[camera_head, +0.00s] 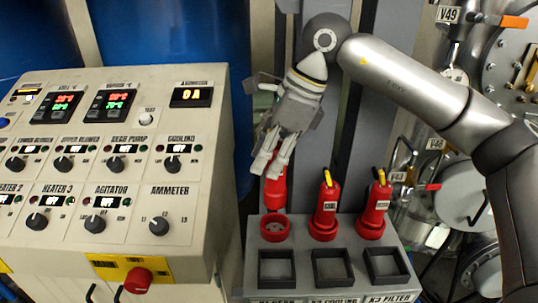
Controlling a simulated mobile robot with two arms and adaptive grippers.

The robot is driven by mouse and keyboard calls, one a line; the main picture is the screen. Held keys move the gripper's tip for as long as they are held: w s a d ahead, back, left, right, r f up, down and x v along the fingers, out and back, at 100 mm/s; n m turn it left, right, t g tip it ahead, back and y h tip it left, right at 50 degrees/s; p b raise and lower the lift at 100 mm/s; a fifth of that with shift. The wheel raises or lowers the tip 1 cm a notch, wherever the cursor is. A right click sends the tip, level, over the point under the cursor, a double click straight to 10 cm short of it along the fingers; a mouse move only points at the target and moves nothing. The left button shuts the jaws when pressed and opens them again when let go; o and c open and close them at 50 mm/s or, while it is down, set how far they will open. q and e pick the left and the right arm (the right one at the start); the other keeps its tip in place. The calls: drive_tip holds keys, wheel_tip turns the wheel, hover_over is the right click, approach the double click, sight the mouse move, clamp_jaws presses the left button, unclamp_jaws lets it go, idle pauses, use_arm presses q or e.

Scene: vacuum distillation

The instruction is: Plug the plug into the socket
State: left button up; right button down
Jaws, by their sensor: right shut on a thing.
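My right gripper (268,166) comes in from the right side of the head view and points down. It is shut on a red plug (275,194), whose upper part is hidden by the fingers. The plug hangs close above or just behind an empty round red socket (275,228), the leftmost on the grey socket box. The socket's face shows its dark holes. I cannot tell the exact gap between plug and socket. My left gripper is not in view.
Two red plugs with yellow tops, the middle one (325,206) and the right one (376,205), sit in the neighbouring sockets. Square black frames line the box's front (277,267). A control panel (110,170) stands close on the left. Pipes and valves are at right.

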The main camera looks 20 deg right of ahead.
sight(269, 193)
drive_tip(key=shift+f+b, duration=0.3)
drive_tip(key=shift+f, duration=0.3)
drive_tip(key=shift+f+b, duration=0.75)
drive_tip(key=shift+f, duration=0.15)
drive_tip(key=shift+f+b, duration=0.75)
drive_tip(key=shift+f, duration=0.25)
drive_tip(key=shift+b, duration=0.45)
drive_tip(key=shift+f+b, duration=1.7)
drive_tip(key=shift+f, duration=0.35)
drive_tip(key=c, duration=0.9)
unclamp_jaws()
